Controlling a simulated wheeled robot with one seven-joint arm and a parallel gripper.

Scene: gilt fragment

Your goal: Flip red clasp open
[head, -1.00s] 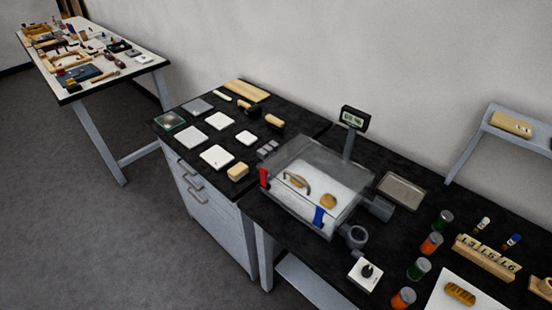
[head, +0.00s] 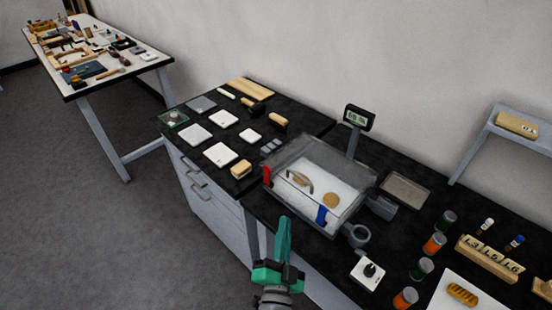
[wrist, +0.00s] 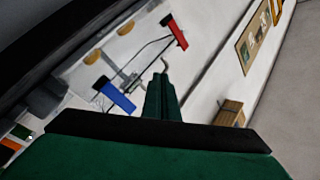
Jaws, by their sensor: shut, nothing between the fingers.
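The red clasp (head: 267,176) stands upright at the front left corner of a clear lidded case (head: 318,188). It also shows in the wrist view (wrist: 176,32), at top centre, where it is tilted by the camera angle. A blue clasp (head: 321,214) is at the case's front right corner and also appears in the wrist view (wrist: 119,97). My green gripper (head: 285,222) is in front of the case, between the two clasps in the head view, and touches neither. Its fingers (wrist: 160,82) are shut and empty. The lid is down.
Inside the case lie bread-coloured pieces (head: 331,200) on a white bed. A grey ring fitting (head: 358,235) and a white box with a black knob (head: 368,272) stand to the right. A display on a post (head: 359,117) rises behind. Floor at left is clear.

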